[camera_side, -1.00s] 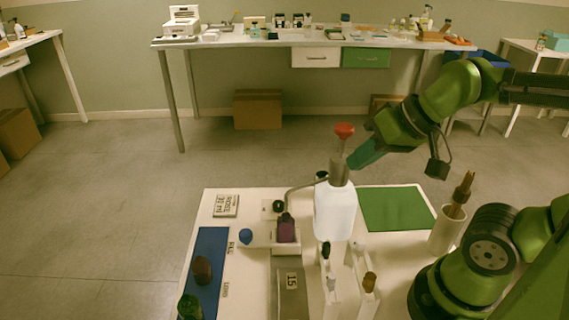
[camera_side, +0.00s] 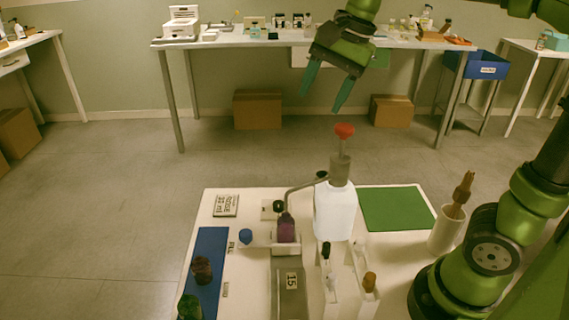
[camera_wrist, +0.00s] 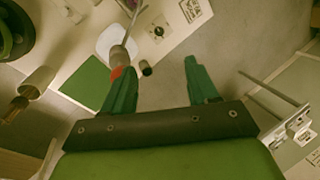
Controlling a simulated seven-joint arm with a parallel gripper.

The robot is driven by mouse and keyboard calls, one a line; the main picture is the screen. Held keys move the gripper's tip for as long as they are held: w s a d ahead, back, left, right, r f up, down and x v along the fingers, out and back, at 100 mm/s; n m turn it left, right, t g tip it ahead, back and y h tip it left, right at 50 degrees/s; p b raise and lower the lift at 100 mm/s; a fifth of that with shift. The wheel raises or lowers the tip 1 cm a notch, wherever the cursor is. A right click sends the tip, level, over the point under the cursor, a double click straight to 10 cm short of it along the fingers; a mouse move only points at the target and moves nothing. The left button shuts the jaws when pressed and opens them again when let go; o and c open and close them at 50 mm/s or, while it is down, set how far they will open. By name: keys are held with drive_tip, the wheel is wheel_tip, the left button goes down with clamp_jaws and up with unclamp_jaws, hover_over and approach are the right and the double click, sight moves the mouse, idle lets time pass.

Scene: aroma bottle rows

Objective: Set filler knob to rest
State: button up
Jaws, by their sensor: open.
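The filler is a white bottle (camera_side: 335,212) with a grey neck, a bent spout and a red knob on top (camera_side: 344,131). A small black dial (camera_side: 278,206) sits on a pale plate beside the spout; it also shows in the wrist view (camera_wrist: 158,31). A purple bottle (camera_side: 286,230) stands below the spout end. My gripper (camera_side: 320,101) is open and empty, above the red knob and apart from it. In the wrist view the red knob (camera_wrist: 117,72) appears beside the left finger of my gripper (camera_wrist: 158,78), not between the fingers.
A blue mat (camera_side: 212,250) with dark bottles lies at left. A green mat (camera_side: 397,208) lies right of the filler. A white cup (camera_side: 446,230) holds brown droppers. Small capped vials (camera_side: 369,283) stand in front. Air around my gripper is clear.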

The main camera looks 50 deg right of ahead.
drive_tip(key=w+f+m+g, duration=0.1)
drive_tip(key=w+m+g, duration=0.1)
drive_tip(key=w+m, duration=0.4)
drive_tip(key=m+g+h, duration=0.1)
drive_tip(key=m+h, duration=0.1)
drive_tip(key=m, duration=0.3)
hover_over(278, 204)
wheel_tip(278, 204, down, 14)
wheel_tip(278, 204, down, 18)
drive_tip(key=shift+r, duration=0.2)
drive_tip(key=shift+c, duration=0.2)
drive_tip(key=c, duration=1)
